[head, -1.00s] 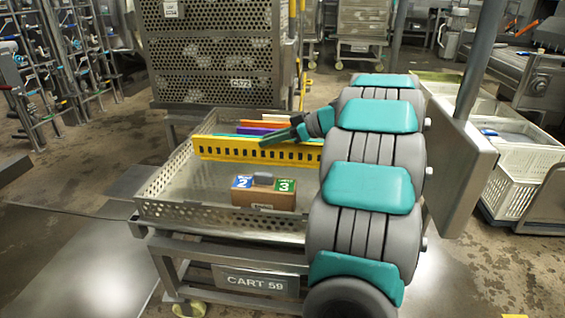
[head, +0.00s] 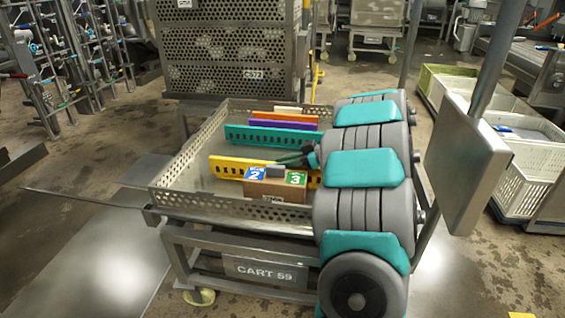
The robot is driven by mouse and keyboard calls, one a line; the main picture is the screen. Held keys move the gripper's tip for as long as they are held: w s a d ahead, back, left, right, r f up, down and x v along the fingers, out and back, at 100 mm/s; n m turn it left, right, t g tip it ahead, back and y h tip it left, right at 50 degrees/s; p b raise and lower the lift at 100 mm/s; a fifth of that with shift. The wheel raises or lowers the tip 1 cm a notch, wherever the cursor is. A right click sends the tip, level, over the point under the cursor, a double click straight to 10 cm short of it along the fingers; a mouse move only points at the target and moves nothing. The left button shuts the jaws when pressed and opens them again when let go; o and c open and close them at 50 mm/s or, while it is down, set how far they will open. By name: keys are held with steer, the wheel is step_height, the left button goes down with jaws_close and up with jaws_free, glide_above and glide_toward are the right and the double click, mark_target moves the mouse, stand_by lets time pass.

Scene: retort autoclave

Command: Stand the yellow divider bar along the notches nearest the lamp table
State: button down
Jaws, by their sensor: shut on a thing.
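The yellow divider bar (head: 226,166) is long and slotted. It stands on edge inside the perforated metal tray on the cart, just behind a brown box (head: 277,188) with a blue "2" and a green "3" label. My gripper (head: 288,161) is shut on the bar toward its right part, reaching in from the right. The box hides part of the bar's lower edge, and my arm hides its right end. I cannot tell whether the bar touches the tray floor or sits in notches. No lamp table can be made out.
A perforated metal stack (head: 230,80) stands behind the cart. A grey panel on a pole (head: 470,160) and white crates (head: 530,165) are at right.

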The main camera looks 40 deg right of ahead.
steer(key=shift+f+b, duration=0.1)
steer(key=shift+b, duration=0.2)
steer(key=c, duration=0.7)
jaws_free()
steer(key=v, duration=0.7)
steer(key=shift+s+b, duration=0.25)
steer(key=shift+b, duration=0.05)
